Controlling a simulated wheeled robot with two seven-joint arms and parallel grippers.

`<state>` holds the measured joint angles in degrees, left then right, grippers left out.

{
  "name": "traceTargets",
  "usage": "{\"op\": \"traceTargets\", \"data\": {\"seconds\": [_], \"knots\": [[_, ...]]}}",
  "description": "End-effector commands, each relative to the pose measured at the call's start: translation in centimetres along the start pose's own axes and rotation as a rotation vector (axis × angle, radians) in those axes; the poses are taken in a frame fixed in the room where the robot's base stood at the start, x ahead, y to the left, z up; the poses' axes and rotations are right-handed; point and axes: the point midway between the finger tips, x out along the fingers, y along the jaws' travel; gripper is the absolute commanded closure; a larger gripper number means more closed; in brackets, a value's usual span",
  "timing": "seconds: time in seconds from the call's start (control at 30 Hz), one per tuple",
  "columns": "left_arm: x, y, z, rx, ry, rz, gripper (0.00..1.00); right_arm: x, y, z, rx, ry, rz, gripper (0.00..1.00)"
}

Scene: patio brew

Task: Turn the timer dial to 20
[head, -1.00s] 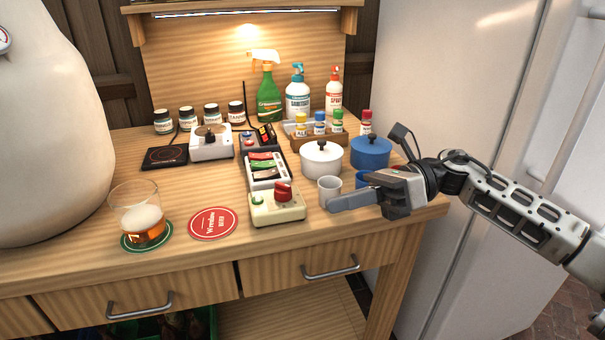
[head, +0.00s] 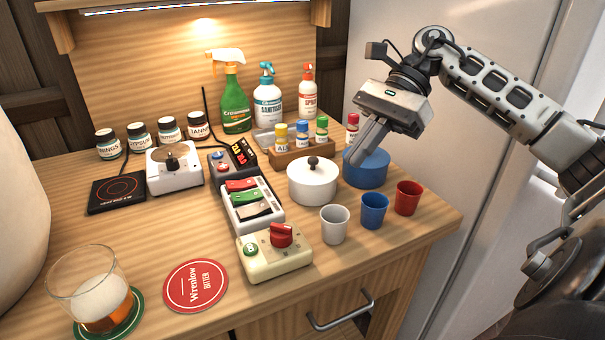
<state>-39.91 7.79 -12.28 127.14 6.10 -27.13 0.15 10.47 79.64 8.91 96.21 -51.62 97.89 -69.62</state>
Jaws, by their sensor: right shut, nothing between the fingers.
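A cream box (head: 275,259) with a red dial (head: 281,235) and a round green button stands near the front edge of the bench. A white box (head: 175,178) with a black knob (head: 172,162) stands further back on the left, beside a black hot plate. I cannot read dial markings on either, so I cannot tell which is the timer. My left gripper is not in view.
A white lidded pot (head: 312,184), a blue pot (head: 367,168) and grey (head: 334,225), blue (head: 374,211) and red (head: 407,198) cups stand right of the cream box. A switch panel (head: 238,213) sits behind it. A beer glass (head: 95,295) and red coaster (head: 196,286) lie left.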

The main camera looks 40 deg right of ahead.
Motion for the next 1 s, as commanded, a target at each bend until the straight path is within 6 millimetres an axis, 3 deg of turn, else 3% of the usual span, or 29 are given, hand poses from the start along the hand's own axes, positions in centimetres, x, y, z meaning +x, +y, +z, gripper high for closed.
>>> {"op": "traceTargets", "data": {"seconds": [0.5,0.7,1.0], "knots": [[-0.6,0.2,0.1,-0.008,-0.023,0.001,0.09,9.8,0.1,0.2,-0.001,-0.006,0.004,1.00],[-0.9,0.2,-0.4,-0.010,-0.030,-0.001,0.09,11.7,0.0,2.3,-0.003,-0.005,0.000,1.00],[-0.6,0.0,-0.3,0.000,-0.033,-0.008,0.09,12.7,0.0,2.8,0.000,-0.004,0.001,1.00]]}}
